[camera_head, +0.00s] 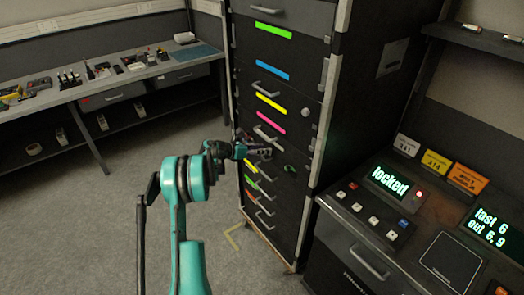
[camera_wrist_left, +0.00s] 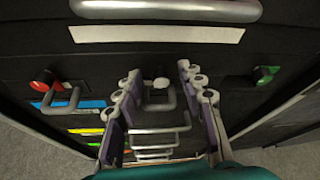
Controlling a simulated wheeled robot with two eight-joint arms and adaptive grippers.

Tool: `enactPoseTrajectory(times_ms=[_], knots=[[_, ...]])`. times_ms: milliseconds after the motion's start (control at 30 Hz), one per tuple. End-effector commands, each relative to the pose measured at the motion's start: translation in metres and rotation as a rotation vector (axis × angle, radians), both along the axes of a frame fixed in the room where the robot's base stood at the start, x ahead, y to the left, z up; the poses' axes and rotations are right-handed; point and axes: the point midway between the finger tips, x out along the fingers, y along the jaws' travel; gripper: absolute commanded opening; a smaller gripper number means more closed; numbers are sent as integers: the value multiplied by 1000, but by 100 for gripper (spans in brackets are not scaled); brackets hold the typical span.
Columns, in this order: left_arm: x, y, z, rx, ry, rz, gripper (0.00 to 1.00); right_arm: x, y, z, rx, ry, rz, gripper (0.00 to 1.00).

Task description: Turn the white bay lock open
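The dark drawer cabinet (camera_head: 325,45) stands upright in the middle of the head view, with coloured label strips and grey handles. My left gripper (camera_head: 262,152) reaches its front at mid height. In the left wrist view its fingers (camera_wrist_left: 160,90) are open, with a small white round knob (camera_wrist_left: 162,83) between them, seemingly the white bay lock. I cannot tell whether they touch it. A white label strip (camera_wrist_left: 155,34) lies above the knob. In the head view the gripper hides this part. The console display (camera_head: 388,181) reads "locked". My right gripper is not in view.
A red knob (camera_wrist_left: 44,80) and a green knob (camera_wrist_left: 265,75) flank the gripper in the wrist view. A grey handle (camera_wrist_left: 165,9) projects near the top. The console (camera_head: 340,205) stands close on the right. A workbench (camera_head: 110,83) is at the left; the floor before it is clear.

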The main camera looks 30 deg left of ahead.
Motion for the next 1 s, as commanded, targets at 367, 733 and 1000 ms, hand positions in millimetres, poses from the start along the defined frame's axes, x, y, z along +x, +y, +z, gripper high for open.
enactPoseTrajectory(times_ms=[367, 733, 1000], knots=[[0, 0, 0, 0, 0, 0, 0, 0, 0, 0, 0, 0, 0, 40], [0, 1, -1, -63, 26, -1, 0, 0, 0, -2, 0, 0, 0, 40], [1, 4, -2, -241, 99, 0, 0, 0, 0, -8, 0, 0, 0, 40]])
